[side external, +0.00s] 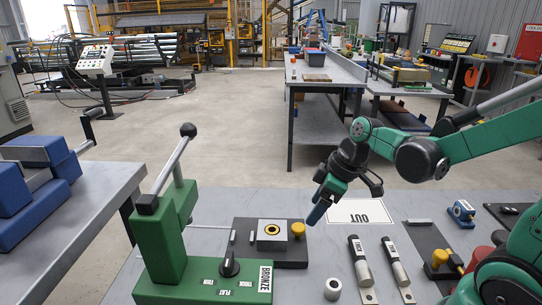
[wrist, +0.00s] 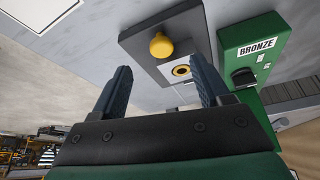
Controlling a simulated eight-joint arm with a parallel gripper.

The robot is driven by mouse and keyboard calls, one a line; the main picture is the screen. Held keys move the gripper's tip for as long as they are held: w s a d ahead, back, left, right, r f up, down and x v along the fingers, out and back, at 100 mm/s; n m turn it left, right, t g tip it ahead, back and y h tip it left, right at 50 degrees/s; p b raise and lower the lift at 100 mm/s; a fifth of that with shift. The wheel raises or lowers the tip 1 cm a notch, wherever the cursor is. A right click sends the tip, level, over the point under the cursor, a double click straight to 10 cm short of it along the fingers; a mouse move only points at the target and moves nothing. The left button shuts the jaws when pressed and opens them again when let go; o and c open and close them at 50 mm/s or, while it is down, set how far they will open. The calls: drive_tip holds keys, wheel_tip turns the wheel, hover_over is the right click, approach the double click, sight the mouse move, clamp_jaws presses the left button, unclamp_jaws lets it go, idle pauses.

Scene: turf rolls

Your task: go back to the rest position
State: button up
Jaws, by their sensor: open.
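My gripper (side external: 317,214) hangs above the grey bench in the side view, pointing down, just left of the white OUT sign (side external: 360,212). In the wrist view its two dark fingers (wrist: 161,72) stand wide apart with nothing between them. Beyond the fingertips is a dark base plate (side external: 290,264) with a yellow knob (side external: 298,229) and a square pale block (side external: 271,236) holding a brass-coloured ring. My gripper is apart from all of them. The green lever press (side external: 165,240), labelled BRONZE, stands left of the plate.
A small pale cylinder (side external: 333,289) and two black-handled tools (side external: 361,265) (side external: 396,264) are at the bench front. Another dark plate with a yellow knob (side external: 440,257) and a blue block (side external: 461,212) are to the right. Space above the OUT sign is free.

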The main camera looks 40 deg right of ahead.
drive_tip(key=shift+a+r, duration=0.1)
drive_tip(key=s+a+r+m+t+h, duration=0.2)
drive_tip(key=a+r+m+t, duration=0.1)
drive_tip(key=m, duration=0.3)
drive_tip(key=shift+s+a+r, duration=0.4)
drive_tip(key=shift+a+r, duration=0.2)
drive_tip(key=shift+r, duration=0.3)
idle(0.6)
